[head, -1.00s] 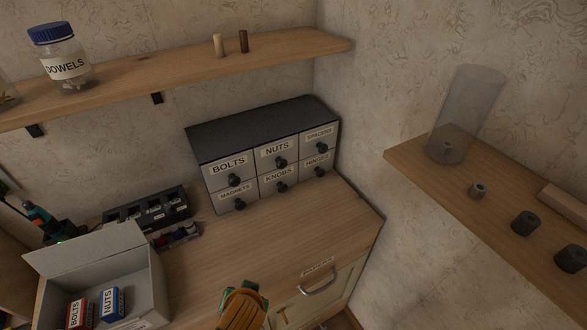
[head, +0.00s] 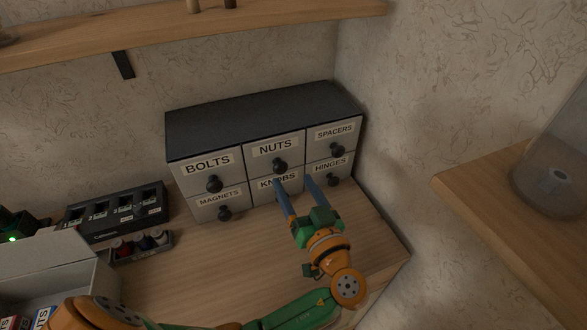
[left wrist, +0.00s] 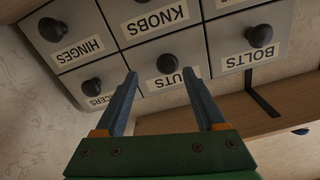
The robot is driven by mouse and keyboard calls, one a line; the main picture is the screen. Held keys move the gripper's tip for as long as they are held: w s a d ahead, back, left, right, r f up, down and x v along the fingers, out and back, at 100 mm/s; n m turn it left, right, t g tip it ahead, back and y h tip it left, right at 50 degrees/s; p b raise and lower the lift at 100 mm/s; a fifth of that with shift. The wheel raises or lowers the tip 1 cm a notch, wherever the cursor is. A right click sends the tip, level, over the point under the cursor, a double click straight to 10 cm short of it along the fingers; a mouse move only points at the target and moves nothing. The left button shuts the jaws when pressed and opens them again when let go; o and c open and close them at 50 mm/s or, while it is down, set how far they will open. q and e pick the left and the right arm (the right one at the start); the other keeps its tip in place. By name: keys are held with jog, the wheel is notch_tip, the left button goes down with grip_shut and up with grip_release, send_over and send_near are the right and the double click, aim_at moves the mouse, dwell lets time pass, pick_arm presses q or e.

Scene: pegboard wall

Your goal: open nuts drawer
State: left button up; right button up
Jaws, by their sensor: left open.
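The nuts drawer (head: 262,160) is the upper middle drawer of a dark-topped cabinet and looks shut. Its round black knob (head: 280,166) sticks out below the NUTS label. My left gripper (head: 293,181) is open and empty, in front of the cabinet, with its fingertips below the nuts knob in the head view and partly over the KNOBS drawer. In the left wrist view, upside down, the nuts knob (left wrist: 166,64) appears between and just beyond the two fingertips (left wrist: 159,74). One finger hides part of the NUTS label there. My right gripper is not in view.
Drawers for bolts (head: 205,172), spacers (head: 333,138), magnets, knobs and hinges surround it, all with black knobs. A black charger-like unit (head: 115,213) and a small tray stand left, beside an open box (head: 60,262). A shelf (head: 470,205) juts out at right. The counter before the cabinet is mostly clear.

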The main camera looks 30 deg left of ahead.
aim_at(282, 170)
pick_arm(q)
jog(key=a, duration=0.2)
jog(key=w+a, duration=0.1)
jog(key=shift+a+r, duration=0.2)
jog(key=shift+r, duration=0.15)
jog(key=shift+w+f, duration=0.2)
jog(key=shift+w, duration=0.25)
jog(key=shift+s, duration=0.1)
grip_shut()
dwell(0.6)
